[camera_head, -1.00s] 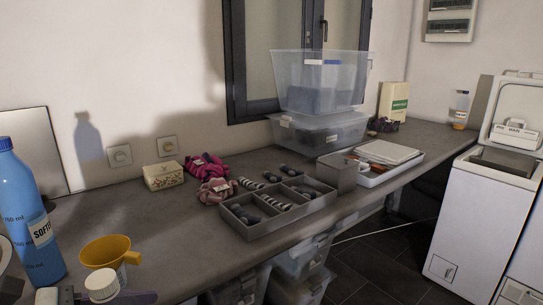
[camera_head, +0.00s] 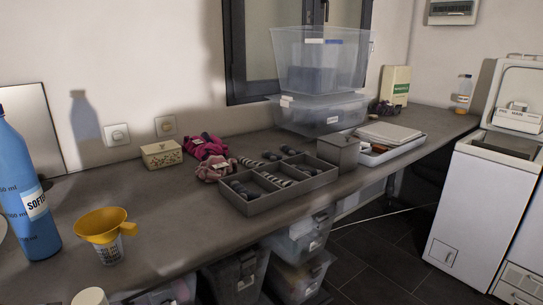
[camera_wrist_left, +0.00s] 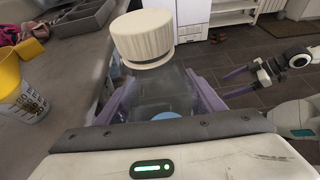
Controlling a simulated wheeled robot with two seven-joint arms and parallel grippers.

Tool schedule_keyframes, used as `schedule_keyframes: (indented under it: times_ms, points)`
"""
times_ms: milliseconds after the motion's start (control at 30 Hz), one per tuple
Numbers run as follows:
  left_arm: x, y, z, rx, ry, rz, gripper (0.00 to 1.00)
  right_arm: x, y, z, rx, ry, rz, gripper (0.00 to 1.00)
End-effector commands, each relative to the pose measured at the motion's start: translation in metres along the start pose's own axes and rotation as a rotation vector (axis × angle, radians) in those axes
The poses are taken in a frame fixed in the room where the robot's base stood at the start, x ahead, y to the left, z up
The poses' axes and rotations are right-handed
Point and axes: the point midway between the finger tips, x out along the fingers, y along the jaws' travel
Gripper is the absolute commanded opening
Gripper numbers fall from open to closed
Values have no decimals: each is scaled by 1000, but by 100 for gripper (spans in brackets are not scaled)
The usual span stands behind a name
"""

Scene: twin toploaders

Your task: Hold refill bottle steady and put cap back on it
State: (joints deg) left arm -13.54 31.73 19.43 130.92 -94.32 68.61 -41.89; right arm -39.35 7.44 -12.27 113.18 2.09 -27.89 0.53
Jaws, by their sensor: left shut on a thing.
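My left gripper (camera_wrist_left: 160,100) is shut on a clear refill bottle (camera_wrist_left: 170,88), its purple fingers on both sides of the body. A ribbed cream cap (camera_wrist_left: 143,38) is at the bottle's top, slightly tilted in the left wrist view; I cannot tell if it is screwed down. The cap (camera_head: 90,297) also shows at the bottom edge of the head view, where the bottle and both grippers are out of frame. My right gripper (camera_wrist_left: 238,82) is off to the right in the left wrist view, its purple fingers apart and empty, away from the bottle.
A yellow funnel (camera_head: 103,224) sits in a measuring cup (camera_head: 110,251) on the counter (camera_head: 165,225). A blue softener bottle (camera_head: 25,200) stands at the left. A grey divided tray (camera_head: 262,207) with socks stands near the front edge. Bins (camera_head: 298,250) are below.

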Motion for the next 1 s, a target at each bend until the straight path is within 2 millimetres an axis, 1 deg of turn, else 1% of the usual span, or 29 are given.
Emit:
schedule_keyframes:
  times_ms: [333, 467, 567, 1000]
  points:
    - [0, 0, 2, 2, -2, -1, 16, 0, 3, 1, 2, -2, 5, 84]
    - [6, -2, 4, 15, -3, -30, 16, 1, 3, 2, 2, -3, 6, 84]
    - [18, -9, 7, 40, -3, -89, 16, 1, 4, 2, 2, -3, 7, 84]
    - [94, -50, 28, 192, -6, -458, 16, 1, 4, 2, 3, -3, 7, 84]
